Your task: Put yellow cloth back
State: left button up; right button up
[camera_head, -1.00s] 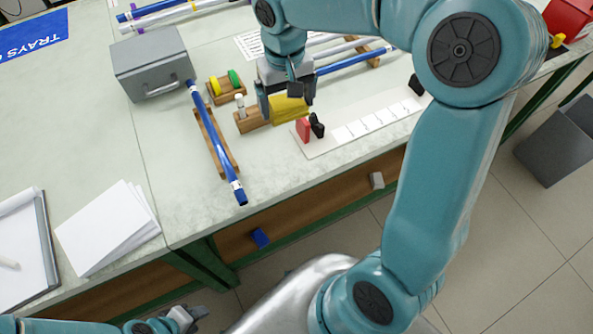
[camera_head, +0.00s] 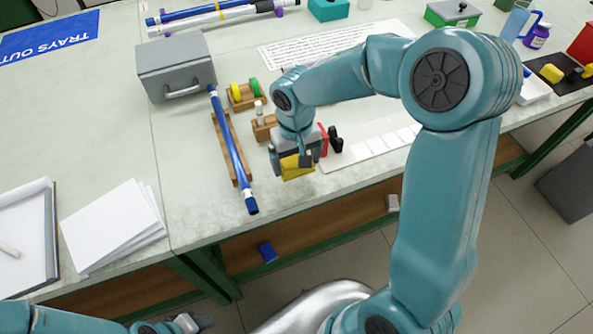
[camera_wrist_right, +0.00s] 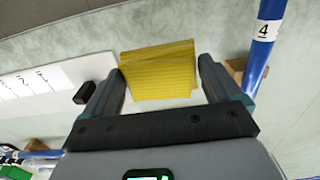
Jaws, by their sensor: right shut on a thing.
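The yellow cloth (camera_head: 297,168) is folded and hangs between the fingers of my right gripper (camera_head: 296,158), near the front edge of the bench. In the right wrist view the cloth (camera_wrist_right: 158,75) spans the gap between the two fingers (camera_wrist_right: 162,68), and my right gripper is shut on it. A small wooden block with a white-topped item (camera_head: 263,127) stands behind and left of the gripper. My left gripper (camera_head: 190,323) shows only in part at the bottom edge, empty-looking; its jaws are unclear.
A blue rod (camera_head: 232,155) lies on a wooden rack left of the gripper. A grey box (camera_head: 175,68) and a wooden holder with yellow and green discs (camera_head: 246,94) stand behind. A white labelled strip (camera_head: 375,148) with red and black clips lies to the right.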

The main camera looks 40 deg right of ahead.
aim_at(296, 180)
notch_tip(296, 180, down, 5)
dwell(0.3)
jog(key=shift+s, duration=0.1)
jog(key=shift+f+b, duration=0.15)
jog(key=shift+b, duration=0.2)
jog(key=o, duration=0.6)
notch_tip(296, 180, up, 12)
jog(key=shift+r+p, duration=0.25)
jog(key=shift+p, duration=0.35)
